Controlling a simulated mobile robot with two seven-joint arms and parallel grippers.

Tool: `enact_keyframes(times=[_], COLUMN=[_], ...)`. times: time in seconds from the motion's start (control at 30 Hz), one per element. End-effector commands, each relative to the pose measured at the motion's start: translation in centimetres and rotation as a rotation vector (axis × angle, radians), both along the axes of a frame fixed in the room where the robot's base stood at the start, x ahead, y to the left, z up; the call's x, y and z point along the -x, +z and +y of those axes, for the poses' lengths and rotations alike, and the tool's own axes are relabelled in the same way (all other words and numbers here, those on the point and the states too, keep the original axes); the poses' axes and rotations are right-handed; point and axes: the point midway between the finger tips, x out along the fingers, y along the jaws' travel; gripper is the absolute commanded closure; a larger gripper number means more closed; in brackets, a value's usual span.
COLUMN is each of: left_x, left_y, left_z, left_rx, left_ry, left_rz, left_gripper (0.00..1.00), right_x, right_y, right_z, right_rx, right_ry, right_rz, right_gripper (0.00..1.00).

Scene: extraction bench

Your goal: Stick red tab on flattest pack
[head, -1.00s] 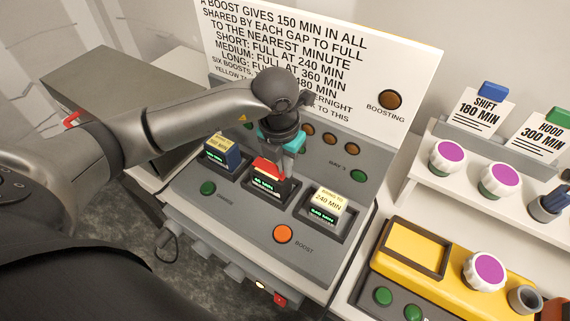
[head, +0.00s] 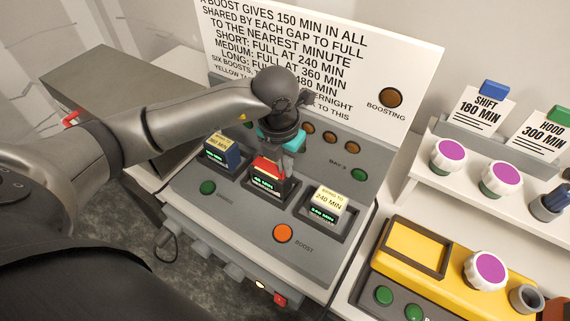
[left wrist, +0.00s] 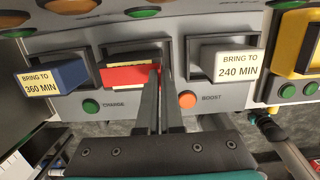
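The red tab (left wrist: 130,77) lies across the top of the middle pack, with strips of a cream label showing beside it. It also shows in the head view (head: 267,165). My left gripper (left wrist: 160,72) points down at the tab's right end, its fingers close together and seemingly pinching that end. The middle pack (head: 268,181) sits in its bay, its small green display too blurred to read surely. The blue pack (left wrist: 68,75), labelled 360 MIN, sits left, and the white pack (left wrist: 220,59), labelled 240 MIN, sits right. My right gripper is not in view.
The grey charger panel has a green button (head: 208,188) and an orange BOOST button (head: 282,234). A white instruction board (head: 410,60) stands behind. At right are a yellow unit (head: 387,256) and a shelf with purple-topped knobs and cards.

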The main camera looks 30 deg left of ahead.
Motion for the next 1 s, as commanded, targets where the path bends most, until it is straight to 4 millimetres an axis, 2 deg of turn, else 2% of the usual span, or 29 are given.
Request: enact_keyframes(times=[0.27,0.6,0.87,1.0], left_x=[0.2,0.1,0.0,0.1], left_y=[-0.2,-0.1,0.0,1.1], left_z=[0.0,0.0,0.0,0.0], left_rx=[-0.001,0.000,0.000,0.000], left_ry=[0.000,0.000,0.000,0.000], left_rz=[0.006,0.004,0.002,-0.002], left_gripper=[1.00,0.62,0.62,0.62], right_x=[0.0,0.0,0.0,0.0], right_y=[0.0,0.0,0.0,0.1], right_z=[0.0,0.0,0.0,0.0], right_rx=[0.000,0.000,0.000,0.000], right_ry=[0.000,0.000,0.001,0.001], right_rz=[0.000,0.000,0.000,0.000], right_gripper=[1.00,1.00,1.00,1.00])
